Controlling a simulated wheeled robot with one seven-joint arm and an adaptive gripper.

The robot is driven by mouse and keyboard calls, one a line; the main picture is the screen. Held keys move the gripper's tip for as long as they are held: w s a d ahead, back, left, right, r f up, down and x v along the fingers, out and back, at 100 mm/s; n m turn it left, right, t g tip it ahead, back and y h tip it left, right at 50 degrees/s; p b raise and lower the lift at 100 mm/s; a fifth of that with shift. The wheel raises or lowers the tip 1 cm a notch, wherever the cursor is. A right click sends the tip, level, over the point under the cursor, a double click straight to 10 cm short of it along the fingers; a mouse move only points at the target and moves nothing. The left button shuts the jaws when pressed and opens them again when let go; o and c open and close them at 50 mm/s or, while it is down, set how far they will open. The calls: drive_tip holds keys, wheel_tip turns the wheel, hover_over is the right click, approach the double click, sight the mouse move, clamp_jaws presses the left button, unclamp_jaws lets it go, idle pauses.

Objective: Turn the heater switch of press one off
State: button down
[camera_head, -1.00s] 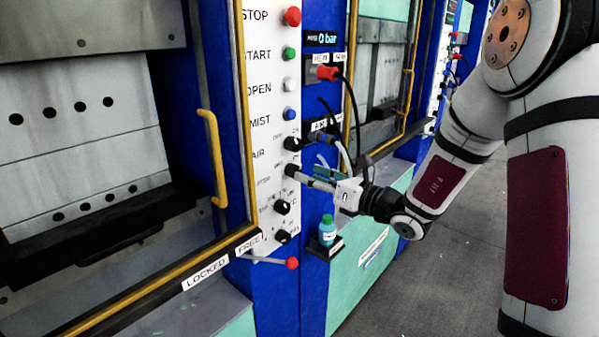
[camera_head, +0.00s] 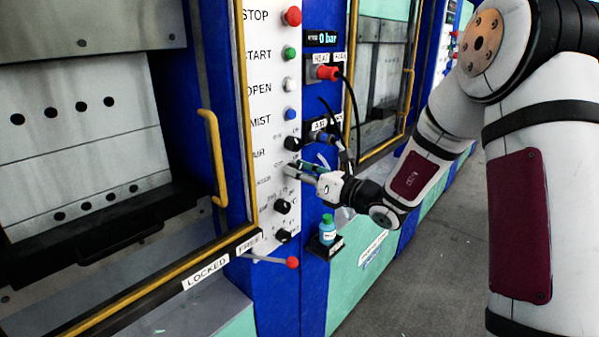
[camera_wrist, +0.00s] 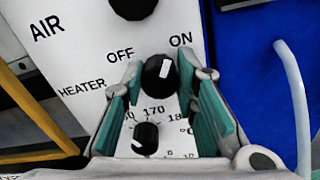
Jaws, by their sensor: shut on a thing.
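The heater switch (camera_wrist: 159,75) is a black round knob with a white pointer mark, on the white control panel (camera_head: 262,138) of the near press. In the wrist view its mark points up and slightly right, toward the ON label (camera_wrist: 181,40) rather than the OFF label (camera_wrist: 120,54). My gripper (camera_wrist: 166,82) has its two green-padded fingers on either side of the knob and is shut on it. In the head view my gripper (camera_head: 296,172) is at the panel below the AIR knob (camera_head: 292,143), and its fingers mostly hide the heater switch.
A temperature dial (camera_wrist: 146,138) sits just below the heater switch, between my fingers in the wrist view. A red-tipped lever (camera_head: 291,263) sticks out below. A small blue bottle with a green cap (camera_head: 327,232) stands on a black holder. Hoses and a red plug (camera_head: 327,73) are to the right.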

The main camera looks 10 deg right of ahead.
drive_tip(key=shift+n, duration=0.4)
drive_tip(key=n+b, duration=1.1)
drive_tip(key=shift+a+f, duration=0.1)
drive_tip(key=shift+a, duration=0.05)
drive_tip(key=shift+s+b, duration=0.1)
drive_tip(key=shift+b, duration=0.3)
drive_tip(key=c, duration=1.3)
unclamp_jaws()
drive_tip(key=shift+s, duration=0.1)
